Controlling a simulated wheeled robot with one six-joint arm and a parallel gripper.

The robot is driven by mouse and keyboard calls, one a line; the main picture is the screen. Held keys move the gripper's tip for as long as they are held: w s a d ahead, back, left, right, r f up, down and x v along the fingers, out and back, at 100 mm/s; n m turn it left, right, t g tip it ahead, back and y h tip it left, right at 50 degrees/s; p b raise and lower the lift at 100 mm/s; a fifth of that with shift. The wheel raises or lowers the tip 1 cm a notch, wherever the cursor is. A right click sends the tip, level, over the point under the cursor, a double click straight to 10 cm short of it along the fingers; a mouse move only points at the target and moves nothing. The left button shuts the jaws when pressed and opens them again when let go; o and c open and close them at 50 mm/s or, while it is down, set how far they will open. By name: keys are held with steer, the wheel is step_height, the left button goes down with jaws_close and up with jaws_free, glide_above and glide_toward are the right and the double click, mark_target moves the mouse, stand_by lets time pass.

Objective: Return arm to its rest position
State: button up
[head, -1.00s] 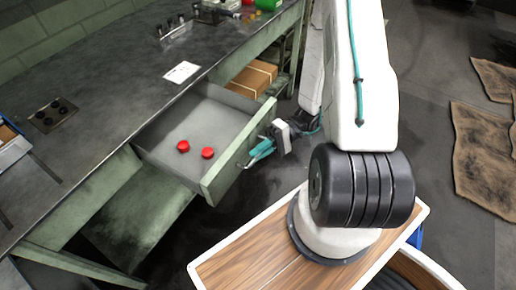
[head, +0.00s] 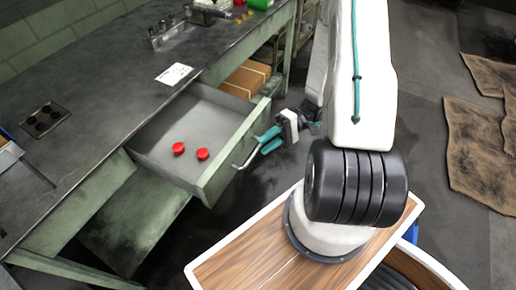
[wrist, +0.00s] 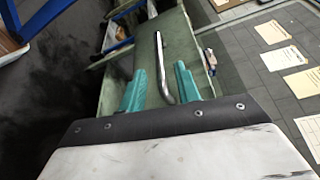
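My gripper (head: 261,143) has teal fingers and is open and empty in front of the pulled-out drawer (head: 217,170). The drawer's metal handle (head: 242,159) is just beyond the fingertips in the head view. In the wrist view the handle (wrist: 160,55) shows between and ahead of the two spread fingers of my gripper (wrist: 160,80); I cannot tell whether it touches them. Two red round pieces (head: 178,149) (head: 202,154) lie on the drawer floor.
The dark workbench (head: 95,85) runs along the left, with a white paper (head: 174,74) near its edge. Brown boxes (head: 246,80) sit on a shelf below it. Brown mats (head: 480,140) lie on the floor at right, with open floor between.

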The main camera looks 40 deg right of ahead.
steer(key=shift+d+r, duration=0.1)
steer(key=shift+d, duration=1.1)
steer(key=shift+m, duration=0.3)
steer(key=s+a+r+n+h, duration=0.1)
steer(key=s+a+r+h, duration=0.2)
steer(key=r, duration=0.7)
steer(key=s+a+r+t+h, duration=0.1)
steer(key=s+a+r+h, duration=0.2)
steer(key=r+h, duration=0.5)
steer(key=s+a+r+n+h, duration=0.1)
steer(key=s+a+r+h, duration=0.2)
steer(key=r, duration=1)
steer(key=a+h, duration=0.1)
steer(key=h, duration=0.2)
steer(key=shift+s+r+n, duration=0.25)
steer(key=shift+r+n, duration=0.05)
steer(key=shift+r, duration=0.1)
